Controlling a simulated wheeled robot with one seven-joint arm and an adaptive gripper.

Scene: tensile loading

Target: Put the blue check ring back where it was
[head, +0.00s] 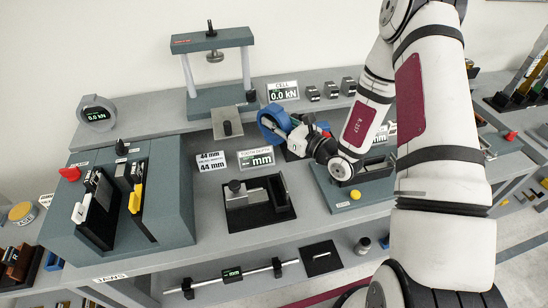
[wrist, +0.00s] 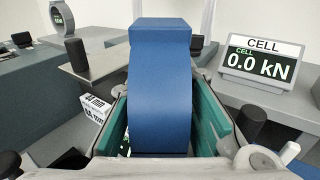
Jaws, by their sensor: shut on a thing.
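The blue check ring (head: 267,118) is held in my gripper (head: 286,130), above the bench near the middle of the head view. In the wrist view the ring (wrist: 160,85) is seen nearly edge-on, a tall blue band filling the middle. The teal finger pads of my gripper (wrist: 162,135) lie on both sides of it, shut on it. The ring looks upright and clear of the bench. A dark pad (head: 290,155) shows partly below my gripper; the arm hides the rest.
The load frame (head: 213,75) stands behind, with a small plate and black knob (head: 228,128) before it. The CELL display (head: 283,91) reads 0.0 kN. A black fixture (head: 258,200) and signs (head: 256,157) lie in front. The large jaws unit (head: 165,195) is at left.

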